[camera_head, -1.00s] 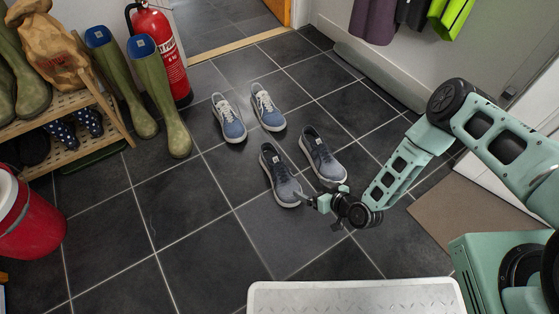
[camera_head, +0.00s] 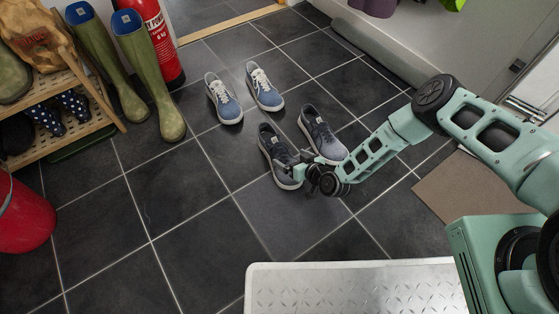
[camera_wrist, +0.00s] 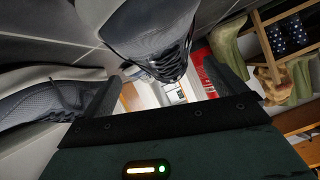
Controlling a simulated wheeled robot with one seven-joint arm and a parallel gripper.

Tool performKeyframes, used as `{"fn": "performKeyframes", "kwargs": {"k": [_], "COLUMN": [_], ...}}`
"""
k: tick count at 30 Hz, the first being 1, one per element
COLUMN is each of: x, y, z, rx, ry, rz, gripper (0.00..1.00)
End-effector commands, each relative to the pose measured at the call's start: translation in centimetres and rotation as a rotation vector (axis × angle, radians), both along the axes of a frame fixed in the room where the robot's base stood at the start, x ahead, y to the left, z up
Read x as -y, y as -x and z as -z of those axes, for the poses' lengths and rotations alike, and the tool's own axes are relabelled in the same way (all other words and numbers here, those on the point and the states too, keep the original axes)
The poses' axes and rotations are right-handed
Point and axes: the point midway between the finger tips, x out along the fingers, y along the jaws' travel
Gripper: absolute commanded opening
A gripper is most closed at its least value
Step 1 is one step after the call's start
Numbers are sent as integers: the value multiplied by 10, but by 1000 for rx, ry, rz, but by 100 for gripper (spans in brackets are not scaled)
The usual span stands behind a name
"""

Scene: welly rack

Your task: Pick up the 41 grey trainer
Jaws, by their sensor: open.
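Two grey trainers with dark uppers and white soles stand side by side on the tiles: the left one (camera_head: 275,150) and the right one (camera_head: 320,132). I cannot read a size on either. My gripper (camera_head: 297,166) is open, low at the near toe end of the left trainer and partly in front of it in the head view. In the wrist view, one grey trainer (camera_wrist: 150,30) reaches from the top toward the space between the open fingers (camera_wrist: 168,88). The other (camera_wrist: 45,100) lies beyond the left finger. Whether a finger touches either is unclear.
Two blue trainers (camera_head: 224,100) stand farther back. Green wellies (camera_head: 150,80), a fire extinguisher (camera_head: 155,40) and a wooden rack (camera_head: 75,140) are at the left, with a red bucket (camera_head: 22,215). A brown mat (camera_head: 465,190) lies right. The front left tiles are clear.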

Motion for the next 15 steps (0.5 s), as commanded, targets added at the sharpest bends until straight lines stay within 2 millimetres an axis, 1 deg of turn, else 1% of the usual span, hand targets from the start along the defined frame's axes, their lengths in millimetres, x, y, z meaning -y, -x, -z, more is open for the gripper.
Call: {"fn": "performKeyframes", "kwargs": {"k": [5, 9, 12, 15], "x": [-11, -25, -31, -35], "y": [-11, -24, -32, -36], "z": [8, 13, 18, 18], "rx": [1, 1, 0, 1], "ry": [-2, -2, -1, -1], "rz": [1, 1, 2, 0], "gripper": [96, 96, 96, 96]}}
